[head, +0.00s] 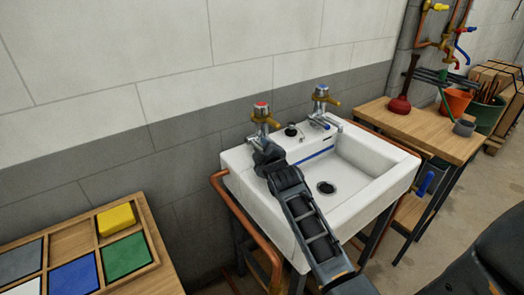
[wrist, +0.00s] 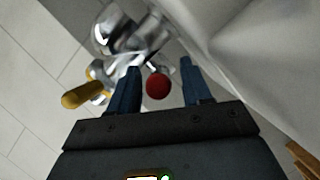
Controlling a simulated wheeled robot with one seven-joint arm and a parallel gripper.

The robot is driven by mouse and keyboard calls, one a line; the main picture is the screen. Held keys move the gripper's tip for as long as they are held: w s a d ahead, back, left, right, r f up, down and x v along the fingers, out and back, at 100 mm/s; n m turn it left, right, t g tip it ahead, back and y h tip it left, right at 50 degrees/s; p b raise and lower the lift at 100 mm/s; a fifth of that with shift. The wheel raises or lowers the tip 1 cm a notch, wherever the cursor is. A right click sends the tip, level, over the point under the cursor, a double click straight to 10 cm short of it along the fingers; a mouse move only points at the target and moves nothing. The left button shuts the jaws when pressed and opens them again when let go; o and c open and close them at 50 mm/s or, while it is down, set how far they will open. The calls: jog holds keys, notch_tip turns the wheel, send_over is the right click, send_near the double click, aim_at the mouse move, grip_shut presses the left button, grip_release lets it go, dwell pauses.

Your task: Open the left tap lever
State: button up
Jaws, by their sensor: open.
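The left tap (head: 262,119) stands at the back left of the white sink, with a red top and a brass lever. My gripper (head: 266,157) is low in front of it, over the sink's back left corner, and partly hides its base. In the wrist view my gripper (wrist: 160,68) is open, its two dark fingers apart. A red round thing (wrist: 158,86) shows between the fingers; I cannot tell if they touch it. A yellow-brass lever (wrist: 83,95) shows outside the fingers on the left, by chrome tap parts (wrist: 130,35).
The right tap (head: 321,100) has a blue top. The sink (head: 385,165) has a drain and a black plug (head: 291,130) at its back. A wooden table (head: 430,130) with a red plunger (head: 400,103) stands at right. A wooden tray (head: 150,240) of coloured blocks is at lower left.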

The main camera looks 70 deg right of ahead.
jog(key=shift+c, duration=0.5)
grip_shut()
